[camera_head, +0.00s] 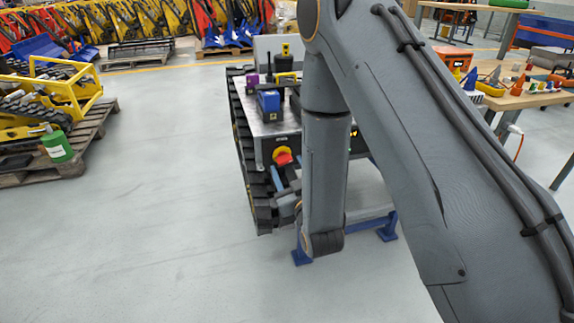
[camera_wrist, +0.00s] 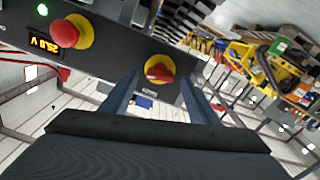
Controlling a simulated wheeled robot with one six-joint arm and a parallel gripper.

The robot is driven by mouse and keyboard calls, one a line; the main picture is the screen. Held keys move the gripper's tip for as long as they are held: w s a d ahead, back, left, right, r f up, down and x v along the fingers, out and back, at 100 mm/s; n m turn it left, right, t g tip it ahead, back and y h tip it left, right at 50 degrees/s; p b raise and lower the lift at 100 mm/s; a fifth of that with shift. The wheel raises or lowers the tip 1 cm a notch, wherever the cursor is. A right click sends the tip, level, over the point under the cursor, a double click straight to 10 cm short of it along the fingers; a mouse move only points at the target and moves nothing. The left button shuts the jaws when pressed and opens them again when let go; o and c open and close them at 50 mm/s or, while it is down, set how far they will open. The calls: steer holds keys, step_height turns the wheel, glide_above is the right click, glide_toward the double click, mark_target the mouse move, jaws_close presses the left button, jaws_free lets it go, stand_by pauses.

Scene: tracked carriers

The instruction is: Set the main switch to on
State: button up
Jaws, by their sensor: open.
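The main switch, a red rotary knob on a round yellow plate (camera_wrist: 160,69), sits on the dark panel of a tracked carrier. In the wrist view its red handle lies roughly crosswise, slightly tilted. A red-and-yellow control, apparently this switch, shows in the head view (camera_head: 283,156). My gripper (camera_wrist: 158,77) is open, its two blue fingers pointing at the panel on either side of the switch, with nothing between them clearly held. In the head view my gripper (camera_head: 278,178) is just below the switch, partly hidden by my arm. Contact cannot be told.
A red mushroom button on a yellow collar (camera_wrist: 72,32) is beside the switch, with a lit display (camera_wrist: 45,43) and a green lamp (camera_wrist: 43,10). The carrier (camera_head: 240,115) stands on a blue stand (camera_head: 387,229). A pallet (camera_head: 75,155) is at left; floor between is clear.

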steer(key=shift+x, duration=1.05)
steer(key=shift+c, duration=0.2)
steer(key=c, duration=1)
steer(key=shift+m, duration=1.5)
steer(key=o, duration=1)
steer(key=shift+o, duration=0.2)
steer(key=v, duration=0.8)
